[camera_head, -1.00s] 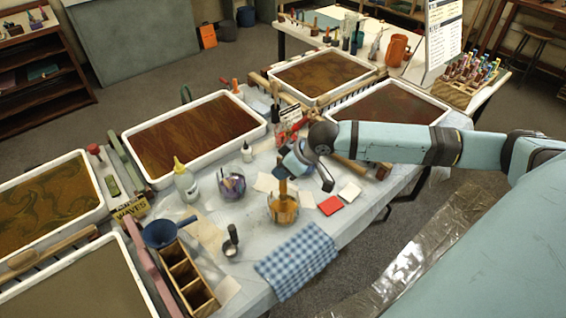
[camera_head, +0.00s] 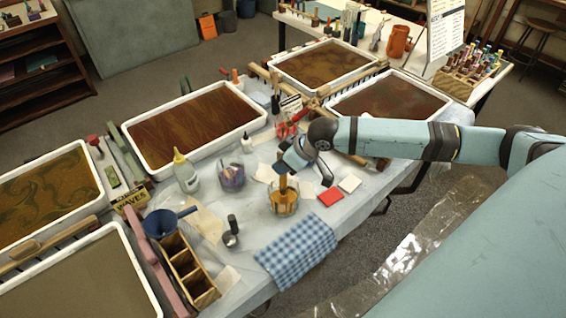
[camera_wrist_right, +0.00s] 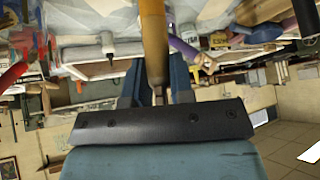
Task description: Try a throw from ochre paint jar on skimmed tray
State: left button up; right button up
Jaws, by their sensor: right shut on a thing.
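The ochre paint jar (camera_head: 285,206) is a clear jar with ochre paint, standing near the table's front edge. My right gripper (camera_head: 284,172) is directly above it, shut on a wooden-handled tool, likely a brush (camera_head: 283,184). The tool's lower end is inside the jar; how deep it reaches is hidden. In the right wrist view the tool's handle (camera_wrist_right: 153,38) runs up between the fingers. A tray with a plain grey-brown, unpatterned surface (camera_head: 137,268) lies at the lower left; the other trays hold patterned or darker surfaces. My left gripper is not in view.
A wooden divided box (camera_head: 187,272) and blue funnel (camera_head: 160,223) stand between the jar and the plain tray.

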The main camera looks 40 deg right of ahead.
jog(key=shift+r, duration=0.1)
notch_tip(320, 180, up, 2)
jog(key=shift+w+p, duration=0.1)
jog(key=shift+p, duration=1.05)
notch_tip(320, 180, up, 2)
jog(key=shift+w+d+r+p, duration=0.1)
jog(key=shift+r+p, duration=0.1)
jog(key=shift+p, duration=1.05)
notch_tip(320, 180, up, 3)
jog(key=p, duration=0.3)
jog(key=shift+w, duration=0.1)
jog(key=shift+w+d+r+p, duration=0.1)
jog(key=shift+r+p, duration=0.55)
jog(key=shift+p, duration=0.1)
